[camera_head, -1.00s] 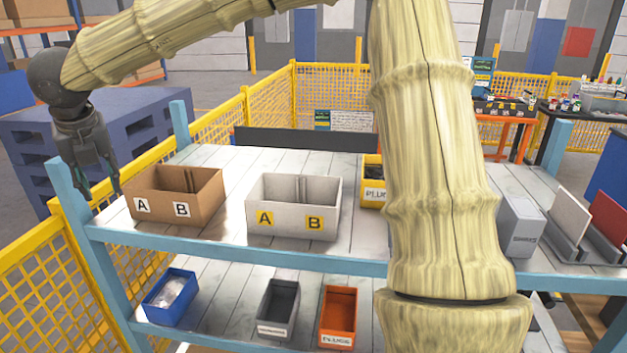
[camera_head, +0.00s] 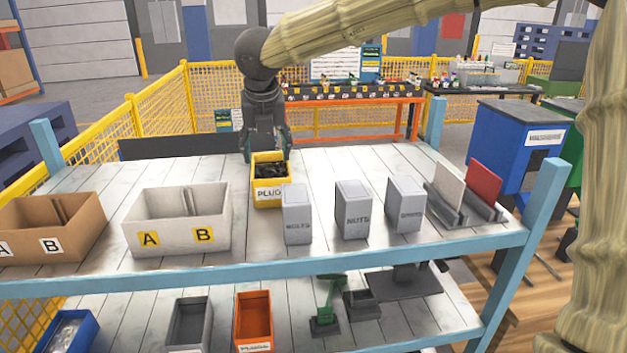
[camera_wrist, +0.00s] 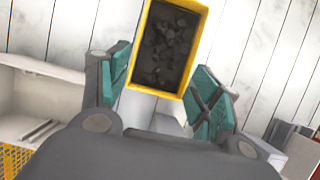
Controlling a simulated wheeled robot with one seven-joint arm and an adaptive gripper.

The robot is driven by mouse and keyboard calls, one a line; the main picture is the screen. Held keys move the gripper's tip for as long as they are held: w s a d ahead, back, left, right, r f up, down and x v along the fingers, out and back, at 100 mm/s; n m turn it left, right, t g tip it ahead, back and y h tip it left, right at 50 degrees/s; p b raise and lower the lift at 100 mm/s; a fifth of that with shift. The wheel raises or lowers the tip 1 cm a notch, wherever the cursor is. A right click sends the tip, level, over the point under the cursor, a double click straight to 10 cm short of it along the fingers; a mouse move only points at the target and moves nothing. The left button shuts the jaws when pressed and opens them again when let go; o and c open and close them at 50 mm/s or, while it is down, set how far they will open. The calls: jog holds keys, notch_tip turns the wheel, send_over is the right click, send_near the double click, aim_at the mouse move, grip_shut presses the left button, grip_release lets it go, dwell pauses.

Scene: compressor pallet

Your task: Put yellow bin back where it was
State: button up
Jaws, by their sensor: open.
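The yellow bin (camera_head: 269,194), labelled PLUGS and holding dark pieces, stands upright on the upper shelf, between the white A/B box and the grey boxes. It also shows in the wrist view (camera_wrist: 144,74), at the top middle. My gripper (camera_head: 266,157) points down just behind or above the bin's far end in the head view. In the wrist view my gripper (camera_wrist: 160,95) has its two teal-padded fingers spread apart, with the bin's near end showing between and beyond them. I cannot tell whether a finger touches the bin.
A white box (camera_head: 178,232) marked A and B stands left of the bin, with a brown A/B box (camera_head: 40,240) further left. Grey boxes (camera_head: 297,215) stand close on the right. The shelf's back right part is clear. Several bins sit on the lower shelf.

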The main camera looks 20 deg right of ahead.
jog(key=o, duration=0.6)
jog(key=x, duration=0.2)
jog(key=p+x, duration=0.1)
jog(key=x, duration=0.1)
jog(key=shift+d+f, duration=0.1)
jog(key=shift+d, duration=0.3)
jog(key=shift+p+x, duration=1.15)
jog(key=shift+x, duration=2.15)
